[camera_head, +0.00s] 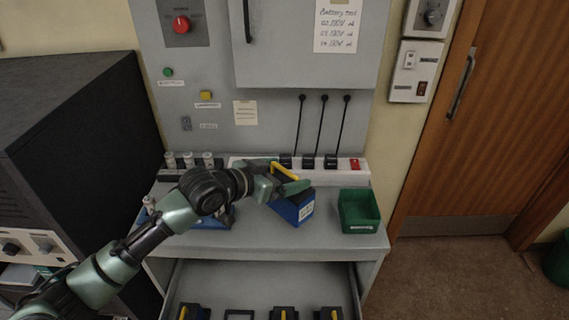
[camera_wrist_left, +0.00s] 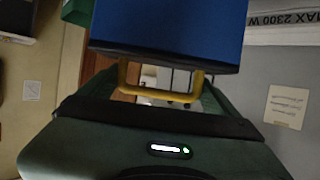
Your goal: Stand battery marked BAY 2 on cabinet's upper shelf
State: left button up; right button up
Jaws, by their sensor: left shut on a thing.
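A blue battery (camera_head: 294,208) with a dark top, a yellow handle and a white label is at the middle of the console's grey worktop (camera_head: 290,240). The label is too small to read. My left gripper (camera_head: 284,184) is shut on the battery's yellow handle. In the left wrist view the blue battery (camera_wrist_left: 165,30) fills the top middle, and its yellow handle (camera_wrist_left: 160,95) lies between the fingers of my left gripper (camera_wrist_left: 165,100). I cannot tell whether the battery touches the worktop. The grey cabinet (camera_head: 308,45) is above, with its door closed, so its shelves are hidden. My right gripper is not in view.
A green bin (camera_head: 359,211) stands right of the battery. A power strip (camera_head: 340,170) with black plugs runs along the back. Another blue thing (camera_head: 212,220) is partly behind my left arm. An open drawer (camera_head: 262,285) below holds several dark, yellow-handled items.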

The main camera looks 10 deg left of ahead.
aim_at(285, 181)
pick_arm(q)
jog(key=shift+f, duration=1.7)
jog(key=o, duration=1.8)
jog(key=shift+s+f, duration=0.1)
jog(key=shift+f, duration=0.15)
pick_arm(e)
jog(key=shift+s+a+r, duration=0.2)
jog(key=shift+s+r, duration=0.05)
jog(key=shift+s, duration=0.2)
pick_arm(q)
jog(key=shift+r, duration=0.1)
jog(key=shift+s+a, duration=0.1)
jog(key=shift+s, duration=0.05)
jog(key=b+v, duration=0.2)
jog(key=v, duration=0.9)
jog(key=shift+s+a+r, duration=0.1)
jog(key=shift+s+r, duration=0.05)
jog(key=shift+s, duration=0.15)
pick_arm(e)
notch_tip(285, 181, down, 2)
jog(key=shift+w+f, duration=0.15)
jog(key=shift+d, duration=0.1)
